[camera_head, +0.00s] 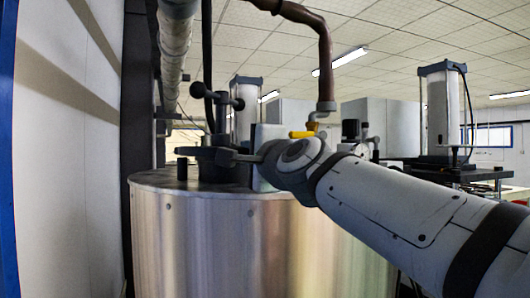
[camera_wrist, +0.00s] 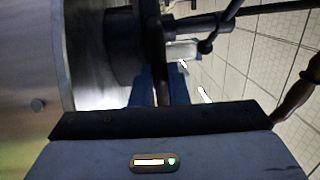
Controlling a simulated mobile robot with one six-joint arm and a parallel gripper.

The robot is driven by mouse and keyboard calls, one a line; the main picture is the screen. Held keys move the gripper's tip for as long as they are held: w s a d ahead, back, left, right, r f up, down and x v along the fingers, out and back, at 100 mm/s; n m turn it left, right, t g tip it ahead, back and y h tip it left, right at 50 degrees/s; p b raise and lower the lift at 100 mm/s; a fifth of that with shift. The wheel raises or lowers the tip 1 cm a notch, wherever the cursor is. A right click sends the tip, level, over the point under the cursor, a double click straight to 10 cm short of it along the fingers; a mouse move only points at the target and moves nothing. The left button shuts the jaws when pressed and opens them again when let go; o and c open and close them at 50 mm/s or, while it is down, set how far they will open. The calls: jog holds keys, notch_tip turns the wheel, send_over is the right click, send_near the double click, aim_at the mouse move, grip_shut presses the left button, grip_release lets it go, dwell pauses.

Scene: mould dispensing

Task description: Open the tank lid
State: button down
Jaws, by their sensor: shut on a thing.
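The tank (camera_head: 210,240) is a large brushed-metal cylinder in the lower middle of the head view. Its lid (camera_head: 155,180) is the flat top and lies level on the rim. A dark fitting with a ball-ended handle (camera_head: 222,103) stands on the lid. In the wrist view my gripper (camera_wrist: 158,80) has its two blue fingers on either side of a dark bar (camera_wrist: 157,40) of the lid fitting, shut on it. In the head view my arm reaches in from the right, and my wrist hides part of the lid and the fingertips.
A brown pipe (camera_head: 325,70) with a yellow valve handle (camera_head: 302,134) comes down behind my wrist. A grey vertical pipe (camera_head: 175,45) and a dark column stand left of the tank. A white wall (camera_head: 65,150) closes the left side. Machines with clear cylinders (camera_head: 443,110) stand behind.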

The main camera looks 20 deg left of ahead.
jog(key=c, duration=1.7)
grip_release()
jog(key=shift+s+a, duration=0.1)
jog(key=shift+s+d, duration=0.1)
jog(key=shift+d, duration=0.15)
jog(key=b+v, duration=0.1)
jog(key=v, duration=0.6)
jog(key=shift+s, duration=0.15)
